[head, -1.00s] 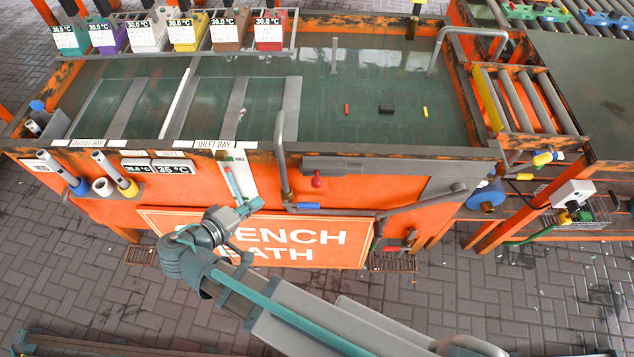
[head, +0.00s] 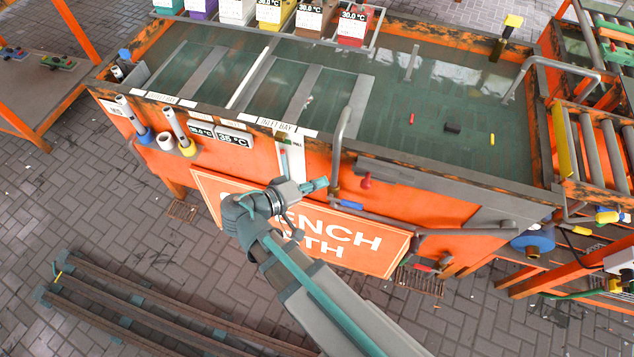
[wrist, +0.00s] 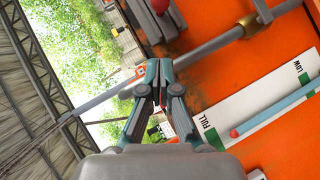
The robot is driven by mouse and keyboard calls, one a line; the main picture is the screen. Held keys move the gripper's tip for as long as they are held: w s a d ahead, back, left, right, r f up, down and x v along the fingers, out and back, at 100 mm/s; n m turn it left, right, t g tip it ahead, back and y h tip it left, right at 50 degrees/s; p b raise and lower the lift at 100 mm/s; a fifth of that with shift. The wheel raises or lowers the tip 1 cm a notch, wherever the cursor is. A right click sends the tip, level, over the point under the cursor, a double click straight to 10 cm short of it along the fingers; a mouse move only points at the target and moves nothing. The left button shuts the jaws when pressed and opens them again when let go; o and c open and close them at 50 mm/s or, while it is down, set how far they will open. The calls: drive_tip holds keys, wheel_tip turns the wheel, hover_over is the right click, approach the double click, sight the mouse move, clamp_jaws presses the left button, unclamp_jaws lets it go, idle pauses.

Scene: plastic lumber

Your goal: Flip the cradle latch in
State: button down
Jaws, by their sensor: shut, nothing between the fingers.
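My gripper (head: 318,186) is in front of the orange quench bath (head: 440,196), just below the lower end of a bent grey pipe (head: 340,140). In the wrist view its teal-tipped fingers (wrist: 158,72) are shut together with nothing between them. A grey pipe runs behind the fingertips there; whether they touch it I cannot tell. I cannot tell for sure which part is the cradle latch. A red-knobbed lever (head: 366,181) on the bath's front is right of my gripper. A yellow bar (head: 563,152) stands by the roller frame at the bath's right end.
A white level gauge (head: 292,162) is left of my gripper and shows large in the wrist view (wrist: 262,112). Grey piping (head: 465,231) runs along the front. A sign panel (head: 310,225) leans below. Dark rails (head: 130,305) lie on the paved floor at lower left.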

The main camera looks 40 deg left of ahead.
drive_tip(key=p, duration=0.2)
approach(365, 177)
drive_tip(key=w+a, duration=0.2)
drive_tip(key=w, duration=0.1)
drive_tip(key=shift+w+d+f+p, duration=0.15)
drive_tip(key=shift+w+d+f, duration=0.1)
drive_tip(key=shift+d, duration=0.3)
drive_tip(key=shift+w+d+f+p, duration=0.15)
drive_tip(key=shift+w+d+f, duration=0.05)
drive_tip(key=shift+d, duration=0.35)
drive_tip(key=shift+w+d+f+p, duration=0.15)
drive_tip(key=shift+w+d+f, duration=0.1)
drive_tip(key=shift+d, duration=0.3)
